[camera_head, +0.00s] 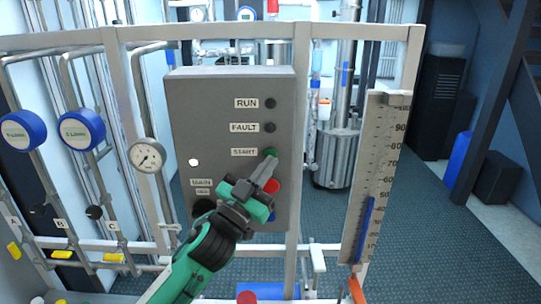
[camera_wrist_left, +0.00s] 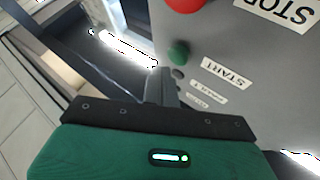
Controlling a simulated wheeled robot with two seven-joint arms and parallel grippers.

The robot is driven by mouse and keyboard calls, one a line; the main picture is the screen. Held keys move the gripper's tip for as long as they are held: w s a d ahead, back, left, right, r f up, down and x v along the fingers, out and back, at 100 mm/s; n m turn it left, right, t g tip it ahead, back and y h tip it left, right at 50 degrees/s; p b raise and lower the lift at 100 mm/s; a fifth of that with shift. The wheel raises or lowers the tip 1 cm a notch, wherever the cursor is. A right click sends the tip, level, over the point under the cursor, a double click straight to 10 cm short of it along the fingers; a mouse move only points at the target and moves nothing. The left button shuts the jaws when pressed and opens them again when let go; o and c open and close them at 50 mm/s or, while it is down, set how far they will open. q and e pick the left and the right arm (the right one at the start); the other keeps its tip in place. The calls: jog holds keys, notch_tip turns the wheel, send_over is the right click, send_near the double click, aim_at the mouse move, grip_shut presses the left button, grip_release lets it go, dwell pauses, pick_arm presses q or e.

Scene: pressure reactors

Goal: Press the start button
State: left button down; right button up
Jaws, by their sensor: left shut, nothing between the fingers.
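The green start button (camera_head: 270,153) sits on the grey control panel (camera_head: 215,110), right of its START label (camera_head: 244,152). My left gripper (camera_head: 272,160) is shut and empty, with its fingertips just below the green button in the head view. I cannot tell from the head view whether they touch it. In the left wrist view the green button (camera_wrist_left: 178,52) is beyond the shut fingertips (camera_wrist_left: 160,72), with a gap showing in the picture. My right gripper is not in view.
RUN (camera_head: 246,103) and FAULT (camera_head: 244,127) lamps sit above the start button. A ruler-like level scale (camera_head: 378,170) stands right of the panel. A pressure gauge (camera_head: 147,156) and two blue-rimmed dials (camera_head: 81,130) are on pipes at left. Open floor lies at right.

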pick_arm(q)
jog(key=shift+w, duration=0.1)
jog(key=shift+w, duration=0.35)
jog(key=shift+w, duration=0.4)
dwell(0.7)
jog(key=shift+s, duration=0.85)
